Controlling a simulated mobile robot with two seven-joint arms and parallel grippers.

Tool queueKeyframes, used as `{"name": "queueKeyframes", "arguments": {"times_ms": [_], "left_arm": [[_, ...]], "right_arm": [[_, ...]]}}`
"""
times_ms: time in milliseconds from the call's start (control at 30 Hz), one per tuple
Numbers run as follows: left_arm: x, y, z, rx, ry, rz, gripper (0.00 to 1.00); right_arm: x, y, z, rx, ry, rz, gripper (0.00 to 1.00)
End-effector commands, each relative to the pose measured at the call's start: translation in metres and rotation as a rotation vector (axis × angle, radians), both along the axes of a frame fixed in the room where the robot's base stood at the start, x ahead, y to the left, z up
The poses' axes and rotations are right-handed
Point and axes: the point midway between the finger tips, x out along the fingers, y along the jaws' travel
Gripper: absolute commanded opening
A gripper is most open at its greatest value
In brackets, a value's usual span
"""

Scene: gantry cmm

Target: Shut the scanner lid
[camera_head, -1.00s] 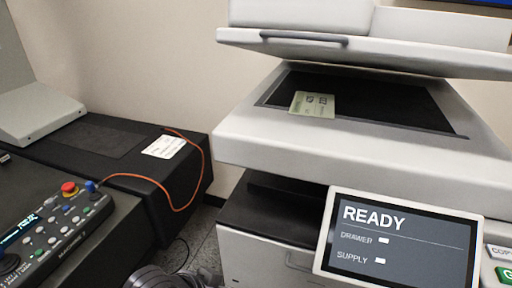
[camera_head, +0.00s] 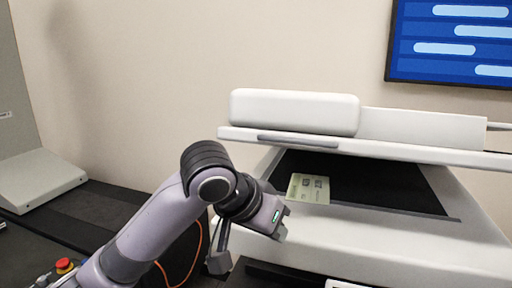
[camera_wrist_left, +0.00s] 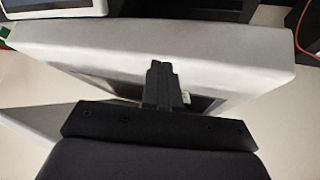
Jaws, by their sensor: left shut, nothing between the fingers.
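The scanner lid (camera_head: 420,150) is a white slab, raised over the scanner at a shallow angle, with a grey grip strip on its front edge. Below it is the dark scanner glass (camera_head: 385,183), with a pale green printed card (camera_head: 308,188) at its left. My left gripper (camera_head: 283,225) is at the left front of the scanner, lower than the lid's front edge and apart from it. In the left wrist view its fingers (camera_wrist_left: 159,82) are closed together and empty, seen against the scanner's white body (camera_wrist_left: 225,50). My right gripper is not in view.
A control box with a red button (camera_head: 65,266) is at lower left, partly behind my left arm. An orange cable (camera_head: 190,262) runs behind the arm. A blue wall screen (camera_head: 455,45) hangs at upper right. The space above the lid is clear.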

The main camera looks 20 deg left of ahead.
Motion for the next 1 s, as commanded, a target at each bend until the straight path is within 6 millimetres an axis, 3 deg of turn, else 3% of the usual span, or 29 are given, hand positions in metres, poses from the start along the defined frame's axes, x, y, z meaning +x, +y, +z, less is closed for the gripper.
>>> {"name": "queueKeyframes", "arguments": {"times_ms": [33,333,700,900,1000], "left_arm": [[0.005,0.002,0.018,0.008,-0.015,0.012,0.00],[0.012,0.018,0.116,0.024,-0.052,0.114,0.00],[-0.009,0.046,0.229,-0.007,-0.099,0.279,0.00],[-0.029,0.060,0.275,-0.043,-0.116,0.356,0.00],[-0.034,0.063,0.285,-0.053,-0.119,0.374,0.00]], "right_arm": [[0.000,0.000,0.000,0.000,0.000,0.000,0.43],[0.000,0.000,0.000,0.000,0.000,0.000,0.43],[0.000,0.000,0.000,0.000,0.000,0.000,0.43],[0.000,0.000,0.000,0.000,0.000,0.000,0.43],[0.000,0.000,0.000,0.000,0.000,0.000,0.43]]}}
